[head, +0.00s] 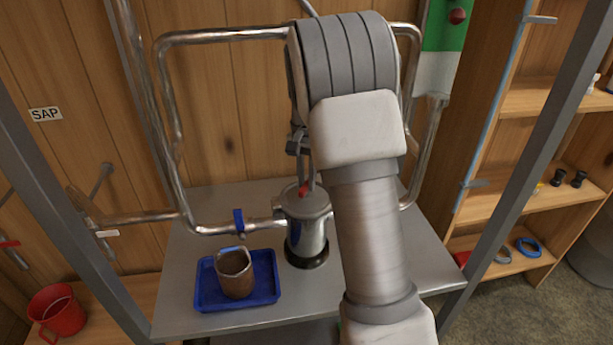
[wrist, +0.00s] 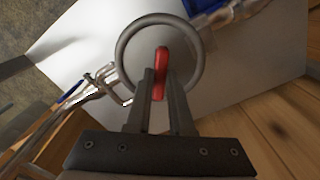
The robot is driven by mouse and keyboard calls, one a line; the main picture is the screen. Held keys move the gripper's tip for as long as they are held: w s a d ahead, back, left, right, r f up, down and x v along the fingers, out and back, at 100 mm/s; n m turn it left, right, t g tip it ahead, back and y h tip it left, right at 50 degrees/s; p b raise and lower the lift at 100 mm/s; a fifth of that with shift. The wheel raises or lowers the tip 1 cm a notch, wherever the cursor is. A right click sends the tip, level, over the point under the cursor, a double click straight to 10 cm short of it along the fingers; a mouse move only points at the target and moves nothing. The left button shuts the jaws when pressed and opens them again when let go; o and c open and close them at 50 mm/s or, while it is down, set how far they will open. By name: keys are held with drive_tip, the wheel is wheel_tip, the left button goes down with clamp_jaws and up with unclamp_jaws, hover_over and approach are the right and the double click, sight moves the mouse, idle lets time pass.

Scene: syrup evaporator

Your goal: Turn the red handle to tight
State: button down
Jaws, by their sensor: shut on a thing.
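The red handle (wrist: 161,62) sits on top of a metal canister (head: 306,225) on the grey table. In the wrist view the handle stands upright in the picture, in front of the canister's round rim (wrist: 196,48). My gripper (wrist: 159,82) is shut on the red handle, with one dark finger on each side. In the head view my gripper (head: 303,182) points down at the canister's top, and only a small red part of the handle shows there. My arm covers the area to the right of the canister. No tight mark can be made out.
A blue tray (head: 207,290) holding a brown mug (head: 235,275) stands left of the canister. Metal posts frame the table.

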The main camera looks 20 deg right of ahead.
sight(307, 183)
drive_tip(key=m+p, duration=0.1)
drive_tip(key=m, duration=0.3)
drive_tip(key=shift+m, duration=0.3)
drive_tip(key=m+p, duration=0.1)
drive_tip(key=m, duration=0.3)
drive_tip(key=shift+m, duration=0.3)
drive_tip(key=c, duration=0.8)
unclamp_jaws()
wheel_tip(307, 183, up, 18)
drive_tip(key=shift+f, duration=0.25)
